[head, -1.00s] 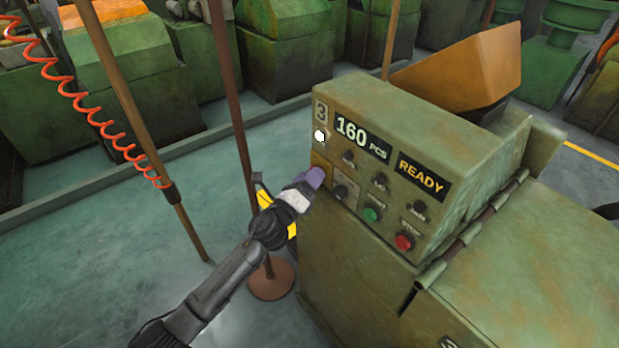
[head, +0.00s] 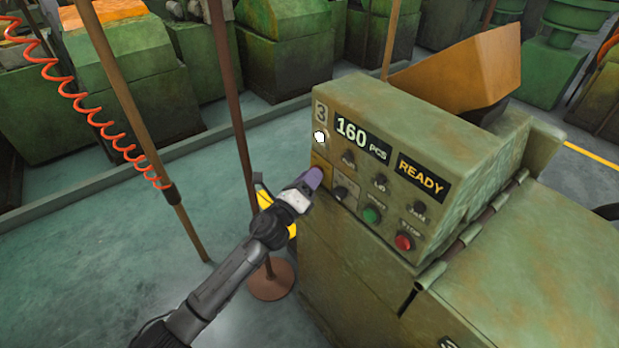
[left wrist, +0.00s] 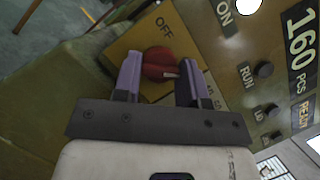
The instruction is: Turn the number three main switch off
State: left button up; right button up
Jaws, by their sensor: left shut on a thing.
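The number three machine has a control panel marked 3 (head: 321,112). Its main switch is a red knob (left wrist: 158,62) on a yellow plate (left wrist: 128,44), with OFF printed above it in the left wrist view. A white mark on the knob lies toward its right side there. My left gripper (left wrist: 153,75) has its purple fingers on both sides of the knob and is shut on it. In the head view the left gripper (head: 313,177) is at the panel's left lower corner and hides the knob. My right gripper is in neither view.
The display reads 160 PCS (head: 360,137) and READY (head: 421,178). A white lamp (head: 319,137) is lit. A green button (head: 371,215) and a red button (head: 404,241) sit right of the gripper. A brown post (head: 238,130) stands close behind my left arm.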

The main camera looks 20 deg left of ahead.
pick_arm(q)
jog(key=n+g+p, duration=0.2)
jog(key=n+p, duration=0.3)
jog(key=p, duration=0.3)
jog(key=n+g+y+p, duration=0.1)
jog(key=n+g+p, duration=0.1)
jog(key=n+p, duration=0.4)
jog(key=r+n+g+p, duration=0.1)
jog(key=n+g+p, duration=0.1)
jog(key=n+p, duration=0.4)
jog(key=shift+y+p, duration=0.3)
jog(key=shift+p, duration=2.5)
jog(key=shift+f, duration=0.1)
jog(key=o, duration=0.9)
jog(key=shift+s, duration=0.1)
